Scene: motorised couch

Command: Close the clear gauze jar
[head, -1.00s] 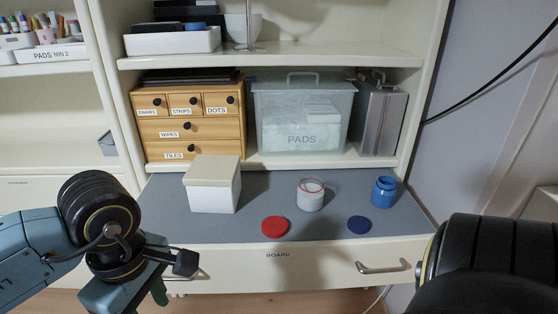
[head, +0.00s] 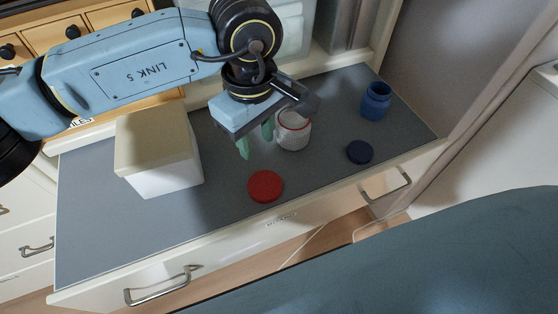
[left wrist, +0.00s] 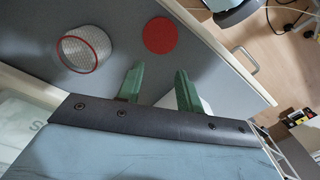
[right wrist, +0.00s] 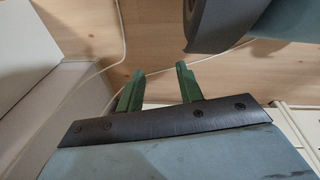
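The clear gauze jar (head: 293,131), with a red rim and white contents, stands open and upright on the grey desk top. It also shows in the left wrist view (left wrist: 84,50). A red lid (head: 265,186) lies flat on the desk in front of the jar, and it shows in the left wrist view (left wrist: 160,35). My left gripper (head: 256,141) is open and empty, above the desk just left of the jar; its green fingers are apart in the left wrist view (left wrist: 158,90). My right gripper (right wrist: 160,88) is open and empty, over the wooden floor.
A blue jar (head: 376,101) stands open at the right, with a dark blue lid (head: 360,152) in front of it. A white box with a cream lid (head: 158,150) stands on the left of the desk. Drawer handles (head: 162,287) stick out in front.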

